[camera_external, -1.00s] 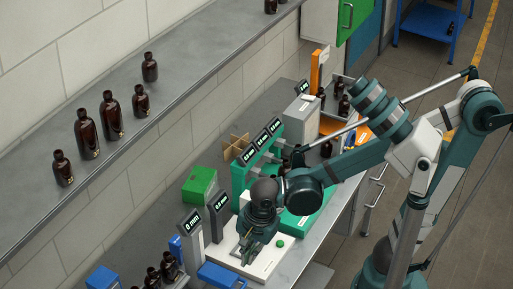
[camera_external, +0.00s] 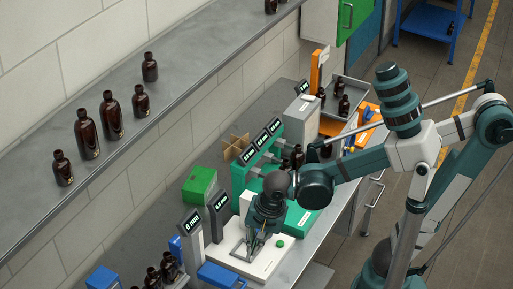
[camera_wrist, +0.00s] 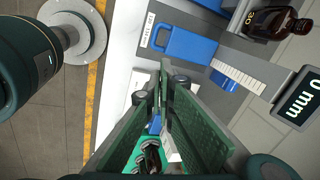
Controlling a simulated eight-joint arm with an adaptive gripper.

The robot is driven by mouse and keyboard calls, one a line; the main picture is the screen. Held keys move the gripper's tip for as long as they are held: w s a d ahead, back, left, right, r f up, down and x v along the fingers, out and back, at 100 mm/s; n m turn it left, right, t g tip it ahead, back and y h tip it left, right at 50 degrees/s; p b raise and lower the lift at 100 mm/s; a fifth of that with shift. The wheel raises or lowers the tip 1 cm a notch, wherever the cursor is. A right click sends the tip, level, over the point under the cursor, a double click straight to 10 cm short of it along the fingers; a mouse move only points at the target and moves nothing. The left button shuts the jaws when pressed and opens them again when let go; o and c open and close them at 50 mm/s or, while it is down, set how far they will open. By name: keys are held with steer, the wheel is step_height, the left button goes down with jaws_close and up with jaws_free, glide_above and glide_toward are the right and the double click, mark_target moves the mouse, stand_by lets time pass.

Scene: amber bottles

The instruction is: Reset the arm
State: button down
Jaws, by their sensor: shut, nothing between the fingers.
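My gripper (camera_external: 248,249) is over the white plate (camera_external: 281,257) on the workbench in the external view, pointing down. In the wrist view its green-grey fingers (camera_wrist: 165,75) run together at the tips and hold nothing. Whether the fingertips touch the plate cannot be told. My arm reaches in from the right side of the bench.
Grey posts with displays, one reading 0 mm (camera_external: 191,220), stand close left of my gripper. A blue clamp-like block (camera_external: 221,276) lies in front. Several amber bottles (camera_external: 112,117) stand on the upper shelf. A green box (camera_external: 199,184) sits behind. The floor at right is open.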

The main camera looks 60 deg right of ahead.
steer(key=d+f+n+t+b, duration=0.3)
steer(key=d+n+t+b, duration=0.1)
steer(key=d+n, duration=1)
steer(key=shift+d+n+b, duration=0.3)
steer(key=shift+d+b, duration=0.6)
steer(key=shift+d, duration=1.25)
steer(key=shift+d, duration=0.1)
